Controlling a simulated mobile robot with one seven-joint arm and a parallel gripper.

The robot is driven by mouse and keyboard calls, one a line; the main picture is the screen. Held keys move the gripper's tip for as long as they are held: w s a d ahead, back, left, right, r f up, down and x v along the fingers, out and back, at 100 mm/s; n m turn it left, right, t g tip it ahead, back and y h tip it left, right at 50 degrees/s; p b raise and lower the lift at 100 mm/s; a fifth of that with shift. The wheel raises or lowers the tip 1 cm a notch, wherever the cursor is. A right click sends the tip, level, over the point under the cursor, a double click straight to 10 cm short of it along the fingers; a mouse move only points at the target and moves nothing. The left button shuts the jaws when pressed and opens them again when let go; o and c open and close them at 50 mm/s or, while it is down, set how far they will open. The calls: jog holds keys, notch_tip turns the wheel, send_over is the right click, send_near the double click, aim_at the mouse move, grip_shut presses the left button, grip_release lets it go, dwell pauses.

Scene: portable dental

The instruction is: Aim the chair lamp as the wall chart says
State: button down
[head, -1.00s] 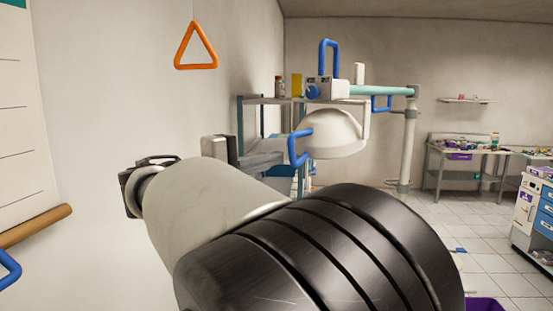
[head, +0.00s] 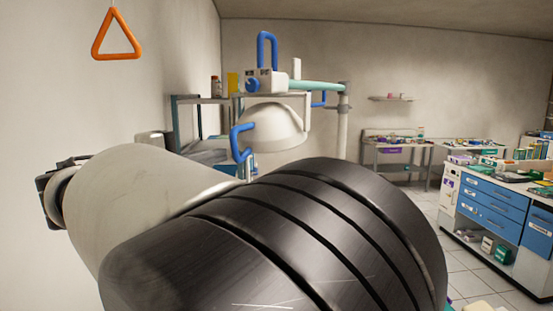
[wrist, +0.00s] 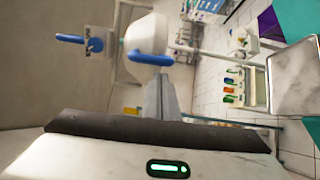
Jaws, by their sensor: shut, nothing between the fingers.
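The chair lamp (head: 275,127) is a white dome with a blue handle (head: 238,143) on its left side. Above it is a white box with a blue knob (head: 252,85) and an upright blue loop handle (head: 267,48). A teal arm (head: 318,86) runs from there to a pale post. In the wrist view the lamp (wrist: 147,35) and its blue handle (wrist: 150,57) lie just beyond my gripper (wrist: 160,82). The gripper is shut and empty; whether it touches the handle is unclear. In the head view my arm hides the gripper. The wall chart is out of view.
An orange triangle (head: 117,35) hangs by the left wall. A metal shelf (head: 187,120) stands behind the lamp. A cabinet with blue drawers (head: 490,205) is at the right, and a cluttered bench (head: 395,150) is at the back. Tiled floor shows between them.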

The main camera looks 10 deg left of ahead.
jog(key=b+v, duration=0.2)
jog(key=v, duration=1.5)
jog(key=w+d+f+m+g+p, duration=0.1)
jog(key=w+d+f+g, duration=0.2)
jog(key=d, duration=0.6)
jog(key=w+d+f+m+g, duration=0.1)
jog(key=w+d+f+g, duration=0.15)
jog(key=d, duration=0.55)
jog(key=w+d+f+m+g+p, duration=0.1)
jog(key=w+d+f+g, duration=0.25)
jog(key=d, duration=0.55)
jog(key=s+d+f+m+g+y, duration=0.1)
jog(key=s+d+f+m+y, duration=0.1)
jog(key=s+d+f, duration=0.35)
jog(key=s+d+f+m+g+y, duration=0.2)
jog(key=d, duration=0.6)
jog(key=s+d+f+m+t+y+p, duration=0.1)
jog(key=s+d+f+m+y, duration=0.1)
jog(key=s+f+m, duration=0.3)
jog(key=shift+s+d+f+m+y, duration=0.35)
jog(key=shift+s+m+y, duration=0.4)
jog(key=shift+s, duration=0.95)
jog(key=shift+d, duration=0.1)
